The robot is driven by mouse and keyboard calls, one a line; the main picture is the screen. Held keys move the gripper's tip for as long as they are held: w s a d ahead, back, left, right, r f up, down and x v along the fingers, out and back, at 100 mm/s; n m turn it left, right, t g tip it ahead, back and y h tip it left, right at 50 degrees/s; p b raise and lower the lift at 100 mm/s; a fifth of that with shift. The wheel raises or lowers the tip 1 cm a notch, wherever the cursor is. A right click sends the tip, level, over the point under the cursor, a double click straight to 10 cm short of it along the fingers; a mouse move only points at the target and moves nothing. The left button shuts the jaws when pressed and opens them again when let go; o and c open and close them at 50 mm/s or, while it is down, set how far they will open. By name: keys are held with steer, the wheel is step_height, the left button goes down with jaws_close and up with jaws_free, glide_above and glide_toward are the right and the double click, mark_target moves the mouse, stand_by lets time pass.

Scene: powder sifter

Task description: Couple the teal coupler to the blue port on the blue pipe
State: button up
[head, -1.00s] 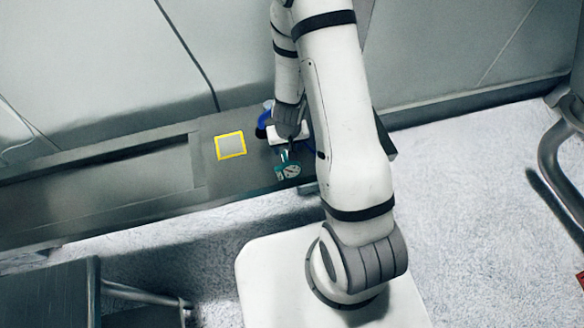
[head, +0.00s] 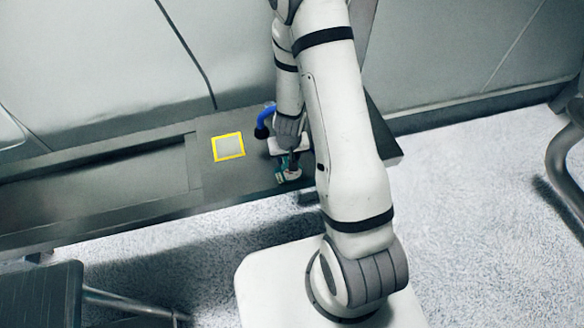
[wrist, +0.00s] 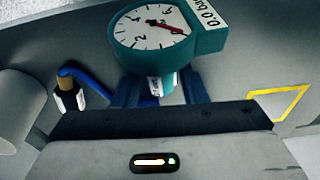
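The teal coupler (head: 281,174) sits near the front edge of the dark bench, partly hidden by my gripper. In the wrist view it shows as a teal body (wrist: 210,42) with a round white dial, a red needle and a "0.0 bar" label. My gripper (wrist: 160,92) is open, with its fingers on either side of the coupler's neck; contact is unclear. In the head view my gripper (head: 291,165) is right over the coupler. The blue pipe (head: 266,117) arches just behind and left of it.
A yellow-framed grey square (head: 228,147) lies on the bench, left of the coupler. A recessed trough (head: 95,175) runs along the bench to the left. A grey wall stands close behind. A dark stool (head: 40,295) is at the lower left.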

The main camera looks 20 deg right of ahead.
mark_target(288, 158)
steer(key=c, duration=0.6)
steer(key=shift+c, duration=0.3)
steer(key=shift+r+p, duration=0.3)
jaws_close()
step_height(288, 158, up, 6)
steer(key=p, duration=0.5)
steer(key=shift+f+p, duration=0.2)
steer(key=shift+p, duration=0.1)
